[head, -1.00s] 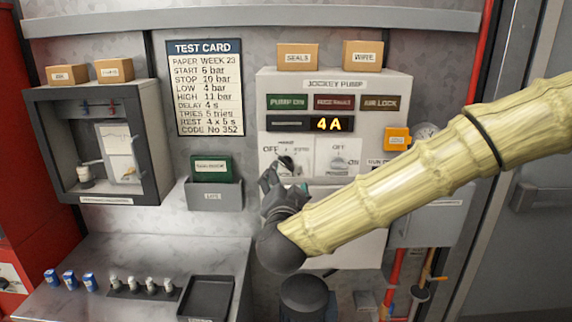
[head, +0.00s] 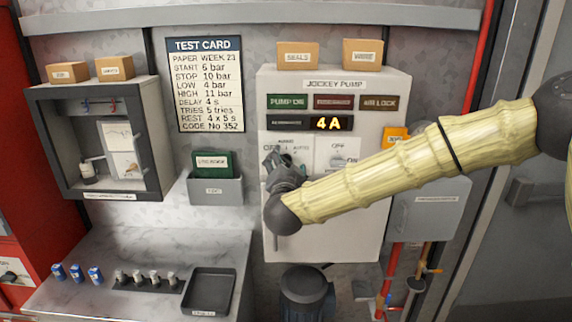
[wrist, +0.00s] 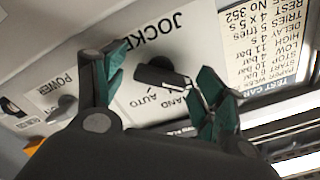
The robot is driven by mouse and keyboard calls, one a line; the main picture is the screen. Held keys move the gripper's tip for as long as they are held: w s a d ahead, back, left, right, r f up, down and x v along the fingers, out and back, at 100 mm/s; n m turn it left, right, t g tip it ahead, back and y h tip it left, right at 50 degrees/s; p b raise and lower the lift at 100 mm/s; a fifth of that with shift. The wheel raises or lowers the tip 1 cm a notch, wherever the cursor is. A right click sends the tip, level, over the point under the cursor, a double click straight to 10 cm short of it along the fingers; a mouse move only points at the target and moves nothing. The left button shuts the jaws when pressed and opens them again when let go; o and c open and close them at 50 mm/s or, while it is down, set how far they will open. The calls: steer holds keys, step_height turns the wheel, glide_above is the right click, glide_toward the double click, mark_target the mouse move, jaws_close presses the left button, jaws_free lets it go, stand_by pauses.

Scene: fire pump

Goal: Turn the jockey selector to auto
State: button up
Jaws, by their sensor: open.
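The jockey selector is a black bar knob (wrist: 160,77) on a pale plate, seen upside down in the wrist view. The AUTO and HAND labels show just below it there. The knob's pale-marked end points right, toward one fingertip; any label beyond that end is hidden. My gripper (wrist: 160,90) is open, with one green-padded finger on each side of the knob. I cannot tell whether either finger touches it. In the head view my gripper (head: 278,165) is in front of the selector plate on the jockey pump panel (head: 340,225) and covers the knob.
The POWER switch (wrist: 66,107) is beside the left finger in the wrist view. The display (head: 330,123) reads 4A. A green item in a grey holder (head: 215,190) hangs left of the panel. The test card (head: 206,85) is on the wall above it.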

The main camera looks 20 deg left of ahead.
steer(key=c, duration=1)
steer(key=shift+c, duration=0.2)
steer(key=shift+f+b, duration=0.1)
steer(key=shift+b, duration=0.25)
steer(key=m+b, duration=1.9)
steer(key=b, duration=0.3)
steer(key=shift+m, duration=0.4)
